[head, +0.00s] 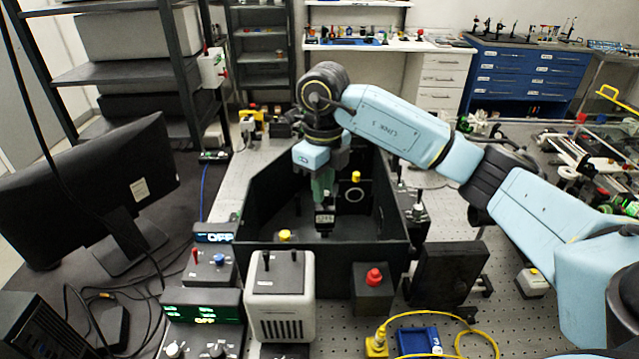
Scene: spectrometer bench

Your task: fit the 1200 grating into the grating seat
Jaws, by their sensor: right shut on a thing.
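My right arm comes in from the right, and my right gripper (323,197) points down inside the open black enclosure (268,200). It is shut on a small dark block with a pale label, seemingly the 1200 grating (325,219); the label is too small to read surely. The grating hangs upright low in the enclosure, near its middle. I cannot tell whether it touches anything below. The grating seat cannot be made out; the gripper, the grating and the front wall may hide it. My left gripper is not in view.
The enclosure's dark walls surround the gripper closely. A yellow-topped post (356,177) stands behind it to the right, and a yellow knob (285,236) is at the front wall. A white box (281,300) and a red-button box (373,282) stand in front. A monitor (85,190) is at left.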

